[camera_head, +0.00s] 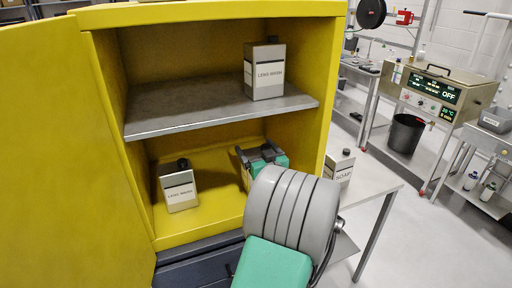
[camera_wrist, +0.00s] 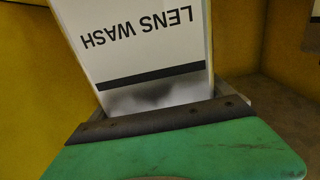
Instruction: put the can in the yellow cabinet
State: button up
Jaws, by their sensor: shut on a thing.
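My gripper (camera_head: 262,156) is inside the lower compartment of the open yellow cabinet (camera_head: 230,12). In the wrist view, a grey can with a white LENS WASH label (camera_wrist: 140,45) stands between the jaws, and my gripper (camera_wrist: 165,118) is shut on it. The label reads upside down there. In the head view this can is mostly or fully hidden behind my gripper and wrist. Another lens wash can (camera_head: 179,188) stands on the cabinet floor to the left. A third (camera_head: 264,72) stands on the grey shelf (camera_head: 190,108) above.
The cabinet door (camera_head: 60,140) is swung open at the left. A can labelled SOAP (camera_head: 340,165) stands outside, right of the cabinet, by a table. The shelf sits above my gripper. Cabinet floor shows bare between the left can and my gripper.

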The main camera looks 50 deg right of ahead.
dwell(0.3)
jog(key=o, duration=1.8)
jog(key=shift+s, duration=0.1)
jog(key=shift+r, duration=0.2)
jog(key=b+v, duration=0.2)
jog(key=v, duration=1)
jog(key=shift+b, duration=0.35)
jog(key=shift+f, duration=0.15)
